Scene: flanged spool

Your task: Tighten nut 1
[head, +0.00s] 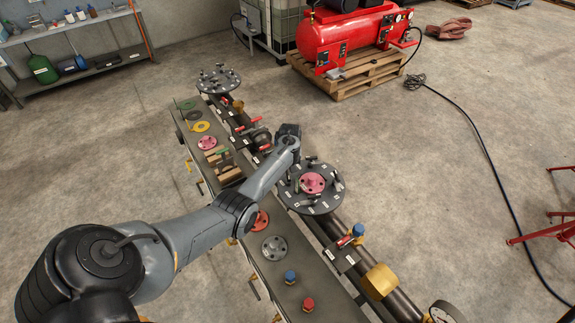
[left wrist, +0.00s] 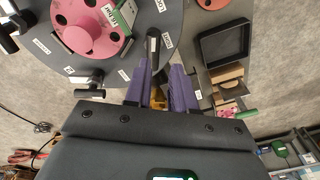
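The near flange (head: 312,205) is a dark round plate with a pink disc (head: 312,183) at its middle and several dark clamp-like fasteners around its rim. It also fills the upper left of the left wrist view (left wrist: 150,80). Small white labels sit by the fasteners, too small to read surely, so I cannot tell which is nut 1. My left gripper (left wrist: 160,78) has two purple fingers, apart, at the flange's edge. A dark upright fastener (left wrist: 153,45) stands just beyond and partly between the fingertips; contact cannot be told. In the head view my arm hides the fingers. My right gripper is out of view.
A narrow bench (head: 330,289) beside the pipe bears discs, a blue knob (head: 290,277) and a red knob (head: 308,304). A black tray (left wrist: 224,45) lies near the gripper. A second flange (head: 218,80) stands farther back. Floor to the right is mostly clear.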

